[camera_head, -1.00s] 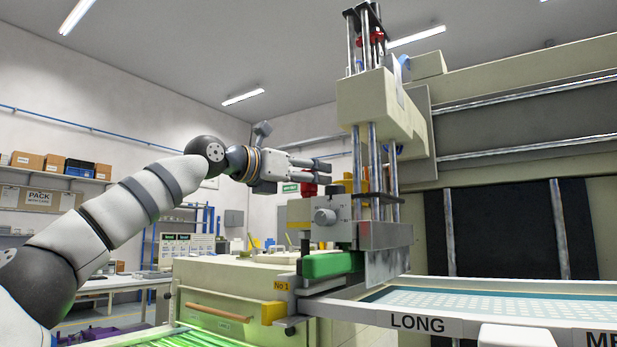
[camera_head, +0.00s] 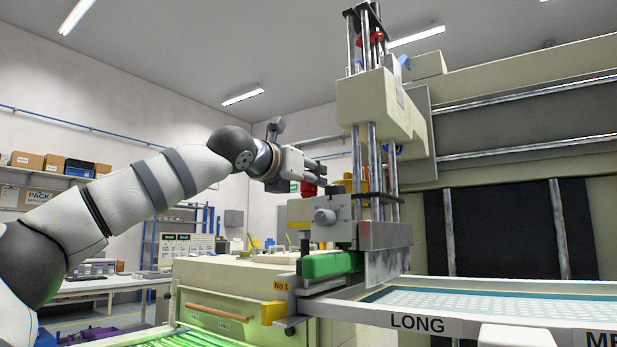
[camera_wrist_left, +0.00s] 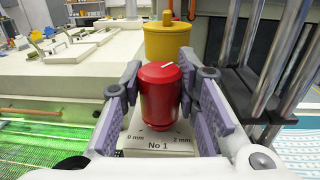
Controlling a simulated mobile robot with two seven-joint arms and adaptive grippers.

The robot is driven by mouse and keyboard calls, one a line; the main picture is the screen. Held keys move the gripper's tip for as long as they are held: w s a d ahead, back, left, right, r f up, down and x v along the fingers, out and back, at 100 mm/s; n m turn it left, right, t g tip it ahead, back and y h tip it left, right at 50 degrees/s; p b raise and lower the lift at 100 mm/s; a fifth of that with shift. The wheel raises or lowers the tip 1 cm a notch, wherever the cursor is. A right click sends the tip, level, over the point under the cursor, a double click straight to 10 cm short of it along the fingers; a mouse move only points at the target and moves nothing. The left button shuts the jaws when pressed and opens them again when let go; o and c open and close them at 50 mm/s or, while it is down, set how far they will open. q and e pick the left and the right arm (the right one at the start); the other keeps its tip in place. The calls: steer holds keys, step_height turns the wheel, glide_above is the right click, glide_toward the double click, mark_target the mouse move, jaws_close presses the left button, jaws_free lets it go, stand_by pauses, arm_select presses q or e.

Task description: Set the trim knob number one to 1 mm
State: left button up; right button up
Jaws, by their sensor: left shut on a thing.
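The red trim knob (camera_wrist_left: 160,97) stands upright above a pale plate marked "0 mm", "2 mm" and "No 1" (camera_wrist_left: 158,146) in the left wrist view. A short white mark on its top points away from the camera and slightly right. My left gripper (camera_wrist_left: 160,84) is shut on the knob, with a purple-padded finger on each side. In the head view the left gripper (camera_head: 310,175) is at the red knob (camera_head: 308,190), above the grey print unit (camera_head: 300,212). Its fingers are partly hidden there. My right gripper is not in view.
A yellow cylinder (camera_wrist_left: 167,40) stands just behind the knob. Vertical metal rods (camera_head: 376,160) rise close to its right. A green squeegee part (camera_head: 326,265) and a screen frame marked "LONG" (camera_head: 417,322) lie below. Left of the unit is open air.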

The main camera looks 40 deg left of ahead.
arm_select(q)
steer(key=n+g+y, duration=0.2)
steer(key=n+y, duration=0.1)
steer(key=y, duration=0.1)
steer(key=n+g+y, duration=0.1)
steer(key=n+y, duration=0.1)
steer(key=y, duration=0.2)
steer(key=shift+n+g, duration=0.4)
steer(key=shift+n+g+y, duration=0.3)
steer(key=shift+y, duration=0.1)
steer(key=o, duration=1.2)
steer(key=v, duration=1.2)
